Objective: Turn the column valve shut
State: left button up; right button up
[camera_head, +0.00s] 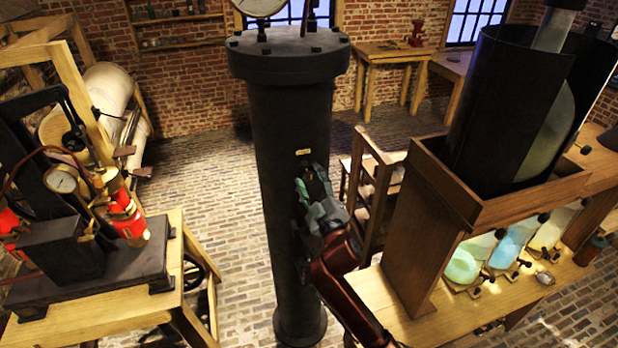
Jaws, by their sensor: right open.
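The column (285,240) is a tall, dark, upright cylinder with a bolted flange at its top, standing in the middle of the view. A small pale label (302,152) sits on its front. My right gripper (314,182) is open at the column's right front, just below the label, with its dark red arm coming up from the lower right. I cannot make out the column valve; the gripper covers that part of the column. Whether the fingers touch anything there I cannot tell. My left gripper is not in view.
A wooden bench (455,325) at right carries a stand with a dark tank (505,110) and several glowing jars (510,248). A wooden table (130,305) at left holds a black apparatus with red parts. A wooden chair (372,190) stands right of the column. Brick floor (228,190) is clear left of the column.

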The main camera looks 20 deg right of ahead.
jog(key=s+f, duration=0.1)
jog(key=s, duration=1)
jog(key=shift+s+d, duration=0.15)
jog(key=shift+d, duration=0.05)
